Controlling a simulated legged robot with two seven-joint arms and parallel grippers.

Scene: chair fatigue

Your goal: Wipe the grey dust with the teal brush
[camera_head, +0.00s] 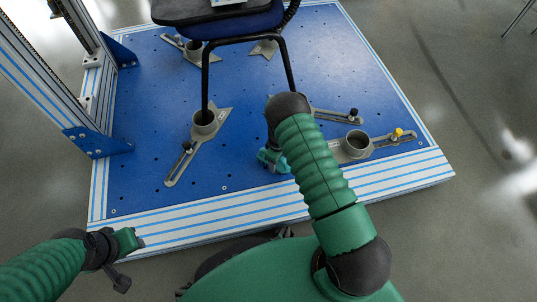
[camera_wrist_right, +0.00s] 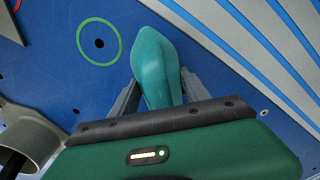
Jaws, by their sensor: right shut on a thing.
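The teal brush (camera_wrist_right: 155,60) is between the two grey fingers of my right gripper (camera_wrist_right: 157,90), which is shut on it. In the head view the right gripper (camera_head: 272,160) is low over the blue plate, partly hidden by my own forearm. A smooth rounded part of the brush points away from the gripper; its bristles are not visible. I cannot make out grey dust in either view. My left gripper (camera_head: 128,240) is off the plate's front left corner, away from the brush; its jaws are unclear.
The blue plate (camera_head: 150,120) has a striped front edge (camera_head: 210,215). A chair (camera_head: 225,25) stands on it, with a front leg in a grey clamp cup (camera_head: 205,122). Another cup (camera_head: 357,143) is at right. A metal frame (camera_head: 45,85) rises at left. A green ring (camera_wrist_right: 99,42) circles a hole.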

